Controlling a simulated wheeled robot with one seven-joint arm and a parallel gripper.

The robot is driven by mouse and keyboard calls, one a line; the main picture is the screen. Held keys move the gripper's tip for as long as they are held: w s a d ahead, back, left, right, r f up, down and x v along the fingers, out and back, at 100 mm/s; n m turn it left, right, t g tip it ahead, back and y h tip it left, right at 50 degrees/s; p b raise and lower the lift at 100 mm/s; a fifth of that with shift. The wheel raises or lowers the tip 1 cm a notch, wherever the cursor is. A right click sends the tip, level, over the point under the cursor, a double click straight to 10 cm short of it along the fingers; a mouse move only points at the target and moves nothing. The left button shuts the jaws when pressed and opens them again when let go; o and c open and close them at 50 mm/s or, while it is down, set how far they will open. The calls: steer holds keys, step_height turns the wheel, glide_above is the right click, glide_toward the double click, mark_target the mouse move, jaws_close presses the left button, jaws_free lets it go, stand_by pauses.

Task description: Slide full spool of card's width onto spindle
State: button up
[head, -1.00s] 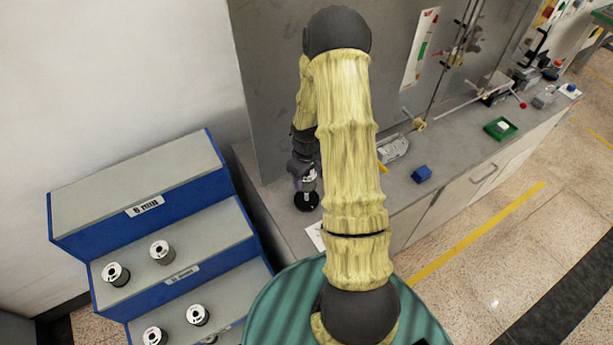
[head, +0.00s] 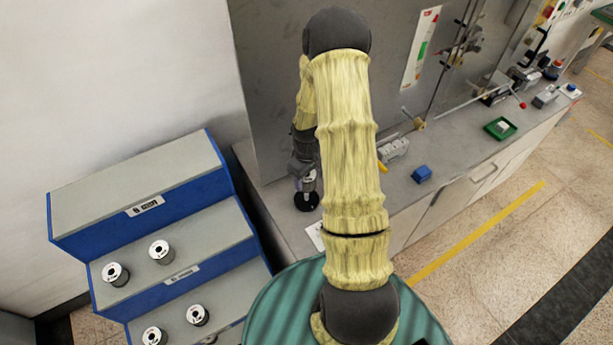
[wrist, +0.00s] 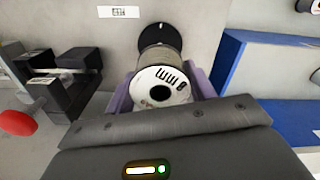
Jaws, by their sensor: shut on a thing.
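My gripper (wrist: 160,98) has purple fingers shut on a spool (wrist: 163,84) with a white printed end face and a grey wound body. In the wrist view a black round disc (wrist: 158,36) shows just beyond the spool's far end. I cannot tell whether the spool touches it, and no spindle shaft shows clearly. In the head view my gripper (head: 304,181) is low over the left end of the grey bench, right above a black disc (head: 306,201). A white card (head: 315,236) lies on the bench near it; my arm hides part of this area.
A blue stepped rack (head: 215,180) stands left of the bench, with spools (head: 116,273) on its lower steps. A blue block (head: 421,174) and a green tray (head: 501,128) are on the bench to the right. Black blocks (wrist: 72,75) and a red knob (wrist: 18,123) lie left in the wrist view.

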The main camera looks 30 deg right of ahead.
mark_target(307, 199)
steer(key=shift+f+b, duration=2.9)
steer(key=shift+f, duration=1.15)
steer(key=o, duration=1.3)
steer(key=shift+o, duration=0.2)
steer(key=shift+r, duration=0.15)
step_height(307, 199, up, 17)
steer(key=b, duration=0.2)
steer(key=shift+b, duration=0.3)
steer(key=shift+r, duration=0.1)
